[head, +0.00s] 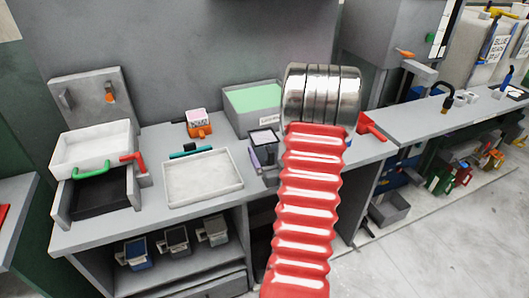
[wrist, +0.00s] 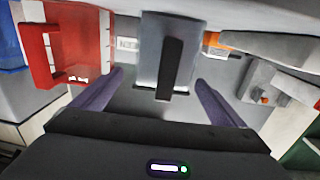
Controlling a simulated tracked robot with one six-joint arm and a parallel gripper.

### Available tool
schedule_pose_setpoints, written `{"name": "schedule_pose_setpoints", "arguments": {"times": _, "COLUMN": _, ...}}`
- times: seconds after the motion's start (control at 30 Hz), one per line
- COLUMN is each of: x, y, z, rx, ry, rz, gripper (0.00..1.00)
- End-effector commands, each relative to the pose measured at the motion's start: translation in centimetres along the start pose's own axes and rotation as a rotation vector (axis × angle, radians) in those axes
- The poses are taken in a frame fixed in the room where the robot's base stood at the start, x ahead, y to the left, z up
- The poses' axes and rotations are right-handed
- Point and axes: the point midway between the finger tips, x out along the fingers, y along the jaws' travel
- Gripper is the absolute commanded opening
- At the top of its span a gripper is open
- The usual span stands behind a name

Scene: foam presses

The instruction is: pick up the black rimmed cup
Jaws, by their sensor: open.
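A small cup-like thing with a black square rim and pale inside (head: 264,138) stands on the grey bench in the head view, just left of my red ribbed arm, which hides part of that area. A purple finger of my gripper (head: 255,157) shows low beside it. In the wrist view my gripper (wrist: 160,78) is open, with one purple finger on each side and nothing held. A light grey block with a dark upright bar (wrist: 172,62) lies ahead, between and beyond the fingertips. I cannot tell whether it is the cup.
A white tray (head: 202,193) lies left on the bench, with a green-topped grey bin (head: 252,104) behind. A press with a green handle (head: 90,170) stands at far left. A red-handled thing (wrist: 60,50) sits left in the wrist view. Bare bench shows at right (head: 430,120).

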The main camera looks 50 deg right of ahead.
Motion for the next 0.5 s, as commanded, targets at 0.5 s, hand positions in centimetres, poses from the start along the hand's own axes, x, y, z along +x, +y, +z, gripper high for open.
{"name": "schedule_pose_setpoints", "arguments": {"times": 0.5, "x": 5.0, "y": -0.5, "z": -0.3, "rx": 0.001, "ry": 0.000, "rz": 0.000, "gripper": 0.93}}
